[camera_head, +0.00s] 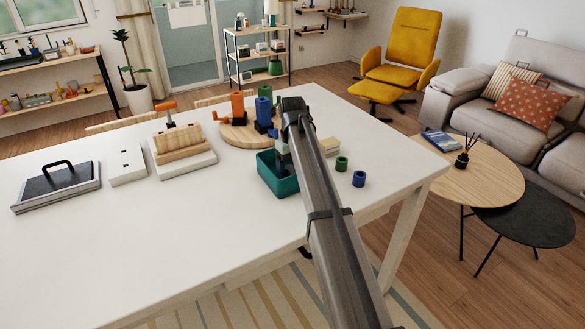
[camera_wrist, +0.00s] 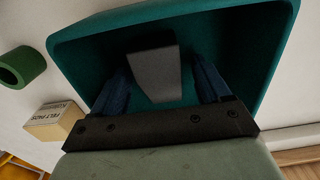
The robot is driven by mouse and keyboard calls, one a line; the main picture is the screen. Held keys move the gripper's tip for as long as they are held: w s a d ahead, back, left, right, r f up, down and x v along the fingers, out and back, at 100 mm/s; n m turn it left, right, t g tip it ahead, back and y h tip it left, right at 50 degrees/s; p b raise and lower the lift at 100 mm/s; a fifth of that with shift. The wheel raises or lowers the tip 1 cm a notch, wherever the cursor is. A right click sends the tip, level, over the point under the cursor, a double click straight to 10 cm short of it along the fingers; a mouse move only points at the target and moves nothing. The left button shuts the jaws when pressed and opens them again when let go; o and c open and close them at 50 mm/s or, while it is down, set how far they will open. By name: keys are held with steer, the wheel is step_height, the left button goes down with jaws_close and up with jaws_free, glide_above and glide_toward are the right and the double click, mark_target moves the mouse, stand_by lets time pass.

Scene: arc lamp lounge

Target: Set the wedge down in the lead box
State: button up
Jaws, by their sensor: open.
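The teal open box (camera_head: 278,186), which I take to be the lead box, stands on the white table beneath my arm. Its walls fill much of the wrist view (camera_wrist: 75,50). A dark grey wedge-shaped piece (camera_wrist: 157,78) shows inside the box outline, between my gripper's two blue fingers. My gripper (camera_wrist: 162,84) is open and reaches down into the box. A gap shows between the wedge and the right finger; contact at the left finger is unclear. Whether the wedge rests on the box floor is hard to tell. My arm hides part of the box in the head view.
Right of the box are a green ring (camera_head: 341,163), a blue ring (camera_head: 359,178) and a small felt pads carton (camera_wrist: 57,121). Behind it is a round wooden board (camera_head: 232,138) with orange and blue tools. The table's left front is clear.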

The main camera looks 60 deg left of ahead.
mark_target(292, 167)
steer(key=shift+r, duration=0.1)
step_height(292, 167, up, 12)
stand_by(0.6)
